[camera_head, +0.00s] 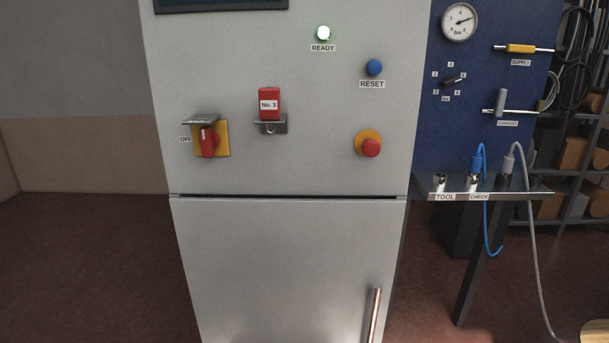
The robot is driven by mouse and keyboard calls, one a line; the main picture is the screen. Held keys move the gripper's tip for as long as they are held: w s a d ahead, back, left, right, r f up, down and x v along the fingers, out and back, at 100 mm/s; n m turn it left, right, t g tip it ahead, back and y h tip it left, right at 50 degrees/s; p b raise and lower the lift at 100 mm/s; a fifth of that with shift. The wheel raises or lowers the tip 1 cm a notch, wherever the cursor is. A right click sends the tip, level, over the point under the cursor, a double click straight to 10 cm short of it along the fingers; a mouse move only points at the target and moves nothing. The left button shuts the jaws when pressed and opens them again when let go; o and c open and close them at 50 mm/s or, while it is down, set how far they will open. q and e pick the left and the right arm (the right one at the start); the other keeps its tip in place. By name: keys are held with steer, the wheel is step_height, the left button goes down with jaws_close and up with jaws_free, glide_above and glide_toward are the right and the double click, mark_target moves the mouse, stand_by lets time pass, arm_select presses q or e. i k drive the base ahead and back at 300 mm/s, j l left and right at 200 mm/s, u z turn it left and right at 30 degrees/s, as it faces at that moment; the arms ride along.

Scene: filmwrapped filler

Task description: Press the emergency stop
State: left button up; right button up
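The emergency stop (370,147) is a red mushroom button on a round yellow base. It is on the right side of the grey cabinet's (290,60) upper front, below the blue RESET button (374,67). Nothing covers it and nothing touches it. From this view I cannot tell whether it is pressed in. The READY lamp (323,33) above is lit pale green-white. Neither of my grippers is in view.
A red rotary switch (207,140) on a yellow plate, marked OFF, and a red No. 3 padlock (269,104) are left of the button. A blue panel (480,95) with gauge and valves stands right, above a shelf (500,196) with hoses. The cabinet front is unobstructed.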

mark_target(370, 147)
steer(key=k+l+u, duration=0.15)
steer(key=l, duration=0.3)
steer(key=k+l+u, duration=0.1)
steer(key=k+l, duration=0.3)
steer(key=k+l+u, duration=0.15)
steer(key=k+l, duration=0.15)
steer(key=l, duration=0.15)
